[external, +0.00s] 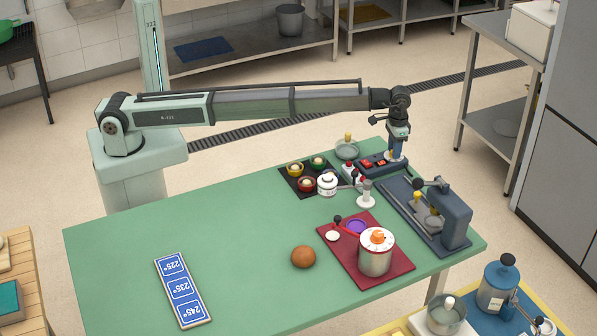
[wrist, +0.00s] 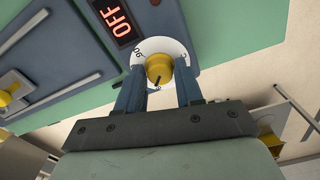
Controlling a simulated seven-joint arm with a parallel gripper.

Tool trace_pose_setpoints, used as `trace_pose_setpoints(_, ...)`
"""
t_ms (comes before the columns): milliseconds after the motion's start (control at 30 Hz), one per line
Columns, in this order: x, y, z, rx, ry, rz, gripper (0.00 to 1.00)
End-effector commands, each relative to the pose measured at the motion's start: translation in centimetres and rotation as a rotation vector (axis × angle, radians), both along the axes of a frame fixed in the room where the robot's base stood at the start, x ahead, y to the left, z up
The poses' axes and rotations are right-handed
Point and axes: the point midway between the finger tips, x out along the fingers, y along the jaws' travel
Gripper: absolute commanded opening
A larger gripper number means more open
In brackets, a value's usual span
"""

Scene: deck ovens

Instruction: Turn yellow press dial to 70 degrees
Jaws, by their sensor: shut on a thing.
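The yellow press dial (wrist: 159,66) sits on a round white scale plate (wrist: 150,46) on a dark blue control box (wrist: 165,15). A number that looks like 90 shows on the scale at upper left, and a dark pointer mark shows on the dial's lower side. The exact angle cannot be read. My gripper (wrist: 160,78) has one finger on each side of the dial and is shut on it. In the external view my gripper (external: 396,156) points down at the right end of the control box (external: 374,162) and hides the dial.
A red OFF display (wrist: 115,17) is beside the dial. The dark blue press (external: 455,215) stands close by at the right.

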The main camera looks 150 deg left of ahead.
Motion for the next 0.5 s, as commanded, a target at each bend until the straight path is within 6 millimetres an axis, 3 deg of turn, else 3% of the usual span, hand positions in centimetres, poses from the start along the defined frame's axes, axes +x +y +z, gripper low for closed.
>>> trace_pose_setpoints(500, 0.03, 0.05, 0.02, 0.001, 0.0, -0.364, 0.06)
